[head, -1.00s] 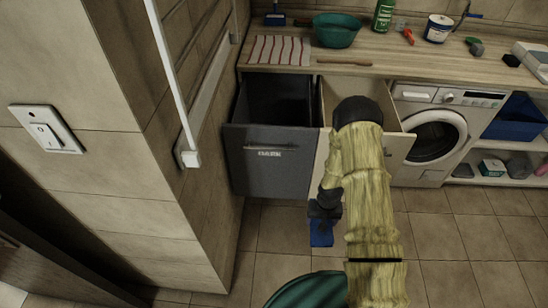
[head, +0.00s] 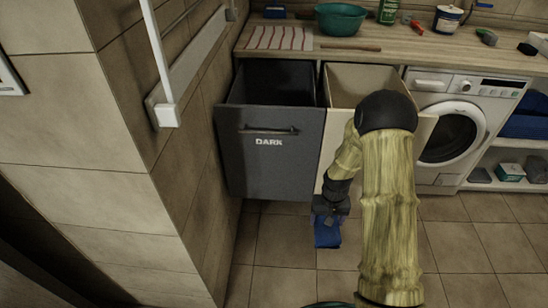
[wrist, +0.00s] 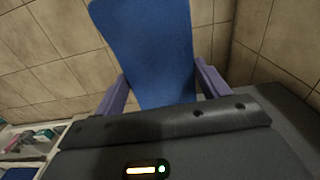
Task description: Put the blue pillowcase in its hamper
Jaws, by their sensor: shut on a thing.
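The blue pillowcase (head: 327,233) hangs from my gripper (head: 328,208) in the head view, low in front of the hampers and above the floor. In the wrist view the blue cloth (wrist: 150,45) lies between the two fingers of my gripper (wrist: 160,85), which is shut on it. The dark grey hamper (head: 262,150), labelled DARK, is pulled out and open at the top; its inside looks dark. A light cream hamper (head: 350,85) is also pulled out beside it on the right. My arm hides much of its front, and I see no label on it.
A wooden worktop (head: 400,45) runs above, with a striped cloth (head: 279,37) and a green basin (head: 340,19). A washing machine (head: 450,130) stands right of the hampers. A tiled wall with a white rail (head: 165,105) bounds the left.

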